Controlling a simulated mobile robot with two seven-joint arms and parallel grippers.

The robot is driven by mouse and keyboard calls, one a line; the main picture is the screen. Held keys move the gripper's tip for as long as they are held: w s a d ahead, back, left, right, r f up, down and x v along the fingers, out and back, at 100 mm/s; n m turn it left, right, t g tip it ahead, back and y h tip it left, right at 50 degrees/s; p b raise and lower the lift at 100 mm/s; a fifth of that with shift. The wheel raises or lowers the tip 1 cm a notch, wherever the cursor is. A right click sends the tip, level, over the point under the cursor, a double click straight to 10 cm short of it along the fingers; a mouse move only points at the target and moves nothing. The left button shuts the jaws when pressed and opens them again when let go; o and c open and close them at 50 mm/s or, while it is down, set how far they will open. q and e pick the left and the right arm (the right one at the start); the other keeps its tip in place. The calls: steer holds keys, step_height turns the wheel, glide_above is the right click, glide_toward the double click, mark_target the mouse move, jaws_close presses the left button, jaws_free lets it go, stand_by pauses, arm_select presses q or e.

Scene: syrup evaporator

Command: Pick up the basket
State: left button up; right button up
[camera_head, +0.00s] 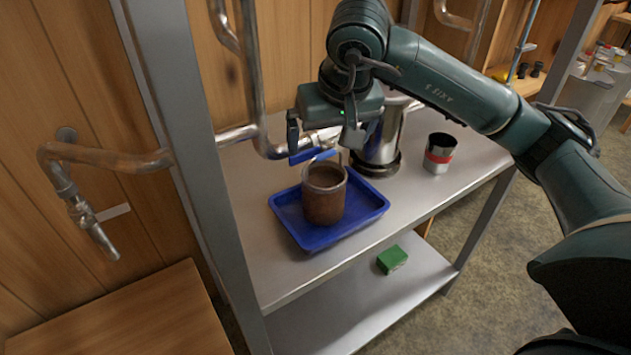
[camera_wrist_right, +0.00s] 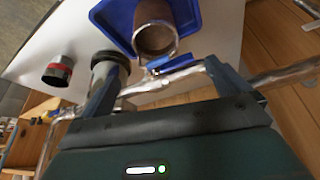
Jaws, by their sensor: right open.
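A brown cylindrical vessel with a pale, clear-looking rim (camera_head: 323,200) stands upright in a blue tray (camera_head: 368,218) on the metal shelf. It also shows in the right wrist view (camera_wrist_right: 155,38). I cannot tell whether this vessel is the basket; nothing else in view is plainly a basket. My right gripper (camera_head: 325,142) is open and empty, above and behind the vessel, near a pipe with a blue lever (camera_head: 305,156). In the right wrist view the lever (camera_wrist_right: 170,63) lies between the fingers, apart from them. My left gripper is not in view.
A tall metal canister (camera_head: 380,140) stands behind the tray, partly hidden by my gripper. A metal cup with a red band (camera_head: 438,155) stands to its right. A green block (camera_head: 391,259) lies on the lower shelf. A grey post (camera_head: 190,110) rises left of the tray.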

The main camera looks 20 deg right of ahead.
glide_above(324, 174)
steer(key=s, duration=0.3)
steer(key=f, duration=0.3)
steer(key=a+f, duration=0.1)
steer(key=f, duration=0.1)
steer(key=shift+w+f, duration=0.15)
steer(key=shift+f, duration=0.2)
steer(key=x, duration=0.2)
steer(key=p+x, duration=0.1)
steer(key=x, duration=0.3)
steer(key=shift+w+d+f+p, duration=0.1)
steer(key=shift+d+f+p, duration=0.05)
steer(key=shift+d+p, duration=0.2)
steer(key=c, duration=1.3)
steer(key=shift+c, duration=0.5)
steer(key=shift+c, duration=0.2)
